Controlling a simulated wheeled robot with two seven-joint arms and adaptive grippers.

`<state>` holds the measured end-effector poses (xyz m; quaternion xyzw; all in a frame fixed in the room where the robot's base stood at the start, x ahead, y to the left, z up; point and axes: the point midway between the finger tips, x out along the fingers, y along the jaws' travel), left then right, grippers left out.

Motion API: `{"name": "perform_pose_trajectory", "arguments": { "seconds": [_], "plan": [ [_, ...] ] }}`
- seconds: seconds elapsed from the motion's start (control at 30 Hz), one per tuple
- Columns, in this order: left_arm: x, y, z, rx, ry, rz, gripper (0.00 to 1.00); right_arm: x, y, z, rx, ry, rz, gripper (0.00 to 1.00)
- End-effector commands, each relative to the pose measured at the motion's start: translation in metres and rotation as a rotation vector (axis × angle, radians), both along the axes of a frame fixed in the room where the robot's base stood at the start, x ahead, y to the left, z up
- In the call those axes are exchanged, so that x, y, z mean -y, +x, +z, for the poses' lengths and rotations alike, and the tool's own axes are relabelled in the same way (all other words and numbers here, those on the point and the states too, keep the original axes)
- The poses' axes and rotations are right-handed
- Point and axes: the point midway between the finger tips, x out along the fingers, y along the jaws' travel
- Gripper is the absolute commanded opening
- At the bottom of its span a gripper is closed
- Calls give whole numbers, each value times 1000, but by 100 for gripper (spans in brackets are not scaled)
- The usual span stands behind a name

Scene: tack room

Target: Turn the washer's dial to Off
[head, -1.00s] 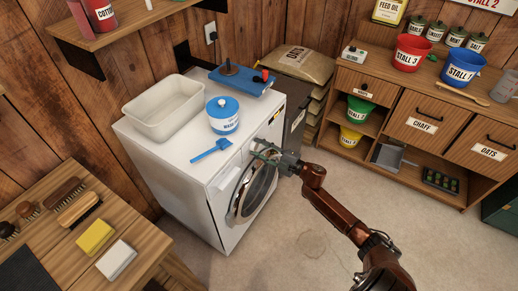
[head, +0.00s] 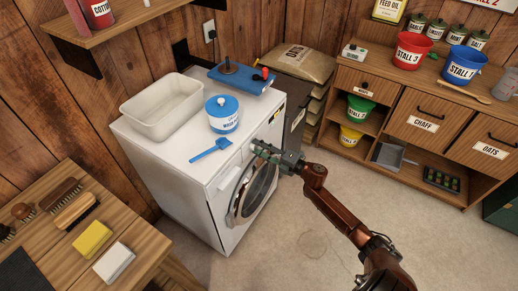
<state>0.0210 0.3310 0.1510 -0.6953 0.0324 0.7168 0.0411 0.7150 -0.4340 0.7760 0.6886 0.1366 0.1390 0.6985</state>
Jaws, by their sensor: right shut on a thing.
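The white washer (head: 165,165) stands against the wooden wall, its round door (head: 252,192) facing right. My right gripper (head: 260,149) is at the upper part of the washer's front panel, above the door. It is shut on the dial, which the fingers hide, so I cannot read its setting. My left gripper is not in view.
On the washer's top are a cream basin (head: 163,106), a blue-and-white tub (head: 222,115), a blue scoop (head: 211,150) and a blue board (head: 241,78). A bench with brushes (head: 75,210) stands at the lower left. The floor (head: 310,225) before the washer is clear.

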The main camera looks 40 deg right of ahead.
Motion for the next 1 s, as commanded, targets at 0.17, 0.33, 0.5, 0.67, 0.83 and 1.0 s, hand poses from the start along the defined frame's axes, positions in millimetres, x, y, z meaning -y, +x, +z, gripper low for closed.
{"name": "perform_pose_trajectory", "arguments": {
  "seconds": [0.17, 0.33, 0.5, 0.67, 0.83, 1.0],
  "plan": [
    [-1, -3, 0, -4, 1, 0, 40, 0, 0, -1, -1, -4, 0, 12],
    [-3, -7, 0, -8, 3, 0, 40, 0, 0, -1, -1, -4, 0, 39],
    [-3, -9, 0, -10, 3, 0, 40, 0, 0, -1, -1, -2, 0, 50],
    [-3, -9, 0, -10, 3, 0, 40, 0, 0, -1, -1, -1, 0, 53],
    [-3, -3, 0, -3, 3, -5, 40, 1, -1, -1, -1, -1, 0, 53],
    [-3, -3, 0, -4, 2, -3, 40, 7, -18, -2, -3, -1, 0, 53]
  ]
}}
